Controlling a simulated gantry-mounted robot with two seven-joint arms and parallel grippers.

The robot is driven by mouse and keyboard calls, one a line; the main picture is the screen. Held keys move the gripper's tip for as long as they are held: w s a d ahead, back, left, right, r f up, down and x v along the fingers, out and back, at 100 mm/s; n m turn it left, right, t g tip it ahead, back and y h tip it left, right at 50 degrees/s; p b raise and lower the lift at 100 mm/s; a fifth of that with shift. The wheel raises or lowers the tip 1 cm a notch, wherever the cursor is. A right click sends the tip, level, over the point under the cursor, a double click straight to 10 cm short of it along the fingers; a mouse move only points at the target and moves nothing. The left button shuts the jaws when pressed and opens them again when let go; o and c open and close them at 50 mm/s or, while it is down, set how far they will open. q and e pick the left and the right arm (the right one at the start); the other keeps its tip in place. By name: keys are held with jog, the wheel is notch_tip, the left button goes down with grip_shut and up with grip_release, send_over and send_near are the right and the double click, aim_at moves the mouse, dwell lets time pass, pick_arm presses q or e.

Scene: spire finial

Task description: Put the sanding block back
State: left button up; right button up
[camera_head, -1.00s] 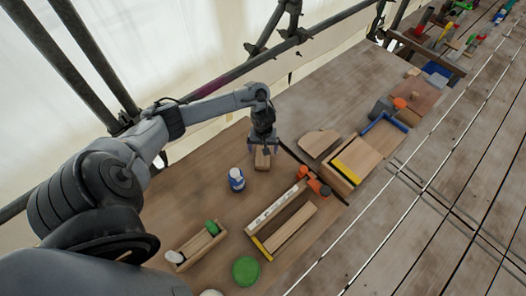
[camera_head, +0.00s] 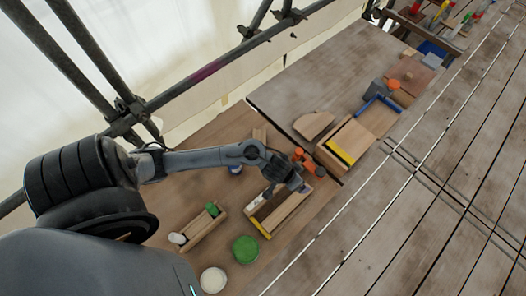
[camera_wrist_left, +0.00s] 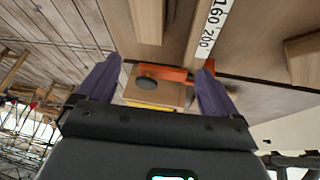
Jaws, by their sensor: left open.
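My left gripper (camera_head: 303,187) is over the far right end of the yellow-edged wooden tray (camera_head: 262,229), beside the orange clamp (camera_head: 305,158). In the left wrist view its two purple fingers (camera_wrist_left: 159,88) are apart, with nothing held between them. A wooden bar (camera_head: 289,210) lies in the tray; it also shows in the left wrist view (camera_wrist_left: 147,22). A small wooden block (camera_head: 260,134) stands on the bench behind the arm, partly hidden. I cannot tell for sure which wooden piece is the sanding block. My right gripper is out of view.
A small caddy (camera_head: 207,227) holds a green item and a white item. A green lid (camera_head: 245,249) and a white round item (camera_head: 213,280) lie in front. A blue bottle (camera_head: 236,168) is mostly behind the arm. A wooden box (camera_head: 352,139) stands right.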

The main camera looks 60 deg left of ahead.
pick_arm(q)
jog(key=s+r+m+g, duration=0.1)
jog(key=s+r, duration=0.4)
jog(key=s, duration=0.2)
jog(key=s+d+r+m, duration=0.1)
jog(key=s+r, duration=0.3)
jog(key=s, duration=0.3)
jog(key=shift+d+r+m+g+y, duration=0.15)
jog(key=shift+r+m+g+y, duration=0.15)
jog(key=shift+r+m+g, duration=0.1)
